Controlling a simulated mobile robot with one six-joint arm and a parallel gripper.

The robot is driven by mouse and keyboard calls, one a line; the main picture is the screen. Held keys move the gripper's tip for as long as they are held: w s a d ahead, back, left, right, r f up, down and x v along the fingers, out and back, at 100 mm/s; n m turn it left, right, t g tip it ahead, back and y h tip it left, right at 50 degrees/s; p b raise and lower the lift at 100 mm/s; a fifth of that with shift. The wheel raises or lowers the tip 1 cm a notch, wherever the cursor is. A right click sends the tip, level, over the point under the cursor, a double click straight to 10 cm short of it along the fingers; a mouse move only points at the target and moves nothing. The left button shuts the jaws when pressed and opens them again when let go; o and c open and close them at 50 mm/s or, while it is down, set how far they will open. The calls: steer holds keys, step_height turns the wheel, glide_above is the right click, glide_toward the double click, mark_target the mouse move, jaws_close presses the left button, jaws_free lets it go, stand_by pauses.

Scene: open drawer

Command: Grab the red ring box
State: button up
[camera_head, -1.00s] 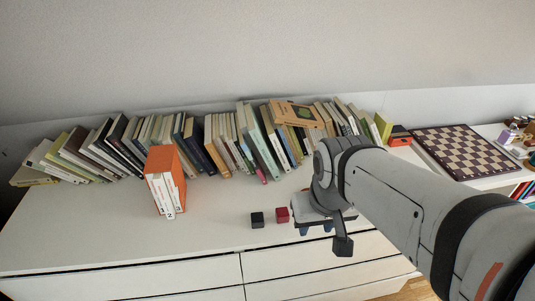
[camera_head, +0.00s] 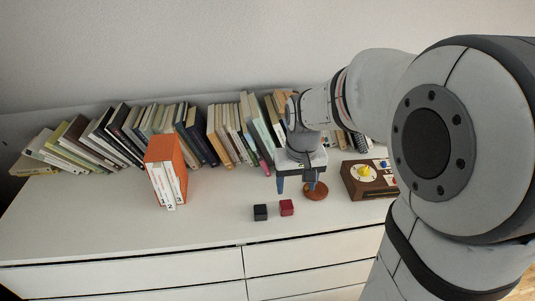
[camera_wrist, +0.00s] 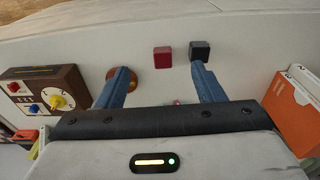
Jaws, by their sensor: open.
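The red ring box (camera_head: 287,207) is a small dark red cube on the white dresser top, close to its front edge. A black box (camera_head: 260,212) of like size sits just left of it, a small gap between them. My gripper (camera_head: 298,188) is open and empty, behind and above the red box in the head view. In the wrist view, the red box (camera_wrist: 162,57) lies beyond the two blue fingers (camera_wrist: 161,88), between their directions, with the black box (camera_wrist: 200,50) to its right. My gripper touches neither box.
A white and orange book set (camera_head: 166,172) stands to the left. A brown box with a yellow dial (camera_head: 368,177) and a round brown object (camera_head: 315,190) are to the right. A row of books (camera_head: 130,132) lines the wall. The dresser top (camera_head: 100,220) at front left is clear.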

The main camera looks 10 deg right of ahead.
steer(key=g+b, duration=0.1)
steer(key=b, duration=0.1)
glide_above(286, 202)
step_height(286, 202, down, 9)
steer(key=shift+f, duration=0.1)
step_height(286, 202, down, 8)
steer(key=shift+r, duration=0.15)
steer(key=c, duration=1.1)
